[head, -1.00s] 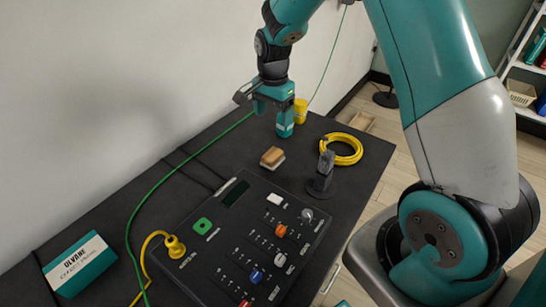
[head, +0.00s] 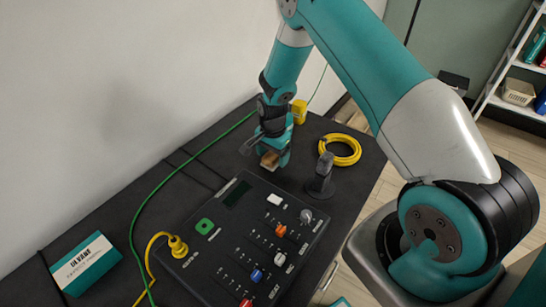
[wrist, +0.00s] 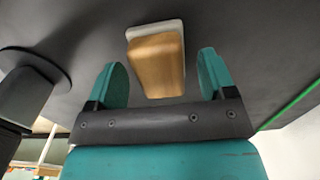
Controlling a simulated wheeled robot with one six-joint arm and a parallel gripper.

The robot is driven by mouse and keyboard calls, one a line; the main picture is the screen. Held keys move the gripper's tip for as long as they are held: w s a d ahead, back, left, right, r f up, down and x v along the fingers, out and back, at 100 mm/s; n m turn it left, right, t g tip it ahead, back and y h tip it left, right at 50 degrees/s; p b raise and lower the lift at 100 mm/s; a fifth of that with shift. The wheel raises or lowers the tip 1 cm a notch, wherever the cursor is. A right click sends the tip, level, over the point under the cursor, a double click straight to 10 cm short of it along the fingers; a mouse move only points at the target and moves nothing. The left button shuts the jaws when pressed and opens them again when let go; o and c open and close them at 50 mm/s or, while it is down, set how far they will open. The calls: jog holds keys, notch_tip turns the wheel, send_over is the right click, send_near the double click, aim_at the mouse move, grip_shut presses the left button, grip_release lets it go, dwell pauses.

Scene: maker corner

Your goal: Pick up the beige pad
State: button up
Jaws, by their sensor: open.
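The beige pad (head: 269,160) is a small tan block on a pale base, on the dark bench top behind the control panel. My gripper (head: 272,163) is right over it and partly hides it in the head view. In the wrist view the pad (wrist: 157,65) shows its tan face and pale rim. The two teal fingers of my gripper (wrist: 162,72) stand open on either side, with a gap between each finger and the pad. I cannot tell exactly how far down the fingers reach.
The black control panel (head: 235,240) with knobs lies just in front. A dark stand (head: 321,180) is close on the right, with a coiled yellow cable (head: 341,150) behind it. A yellow object (head: 299,111) is at the back. A teal-and-white box (head: 86,265) lies front left.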

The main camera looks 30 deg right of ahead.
aim_at(273, 154)
jog(key=shift+f, duration=0.15)
jog(key=c, duration=1)
notch_tip(273, 154, up, 20)
jog(key=b, duration=0.1)
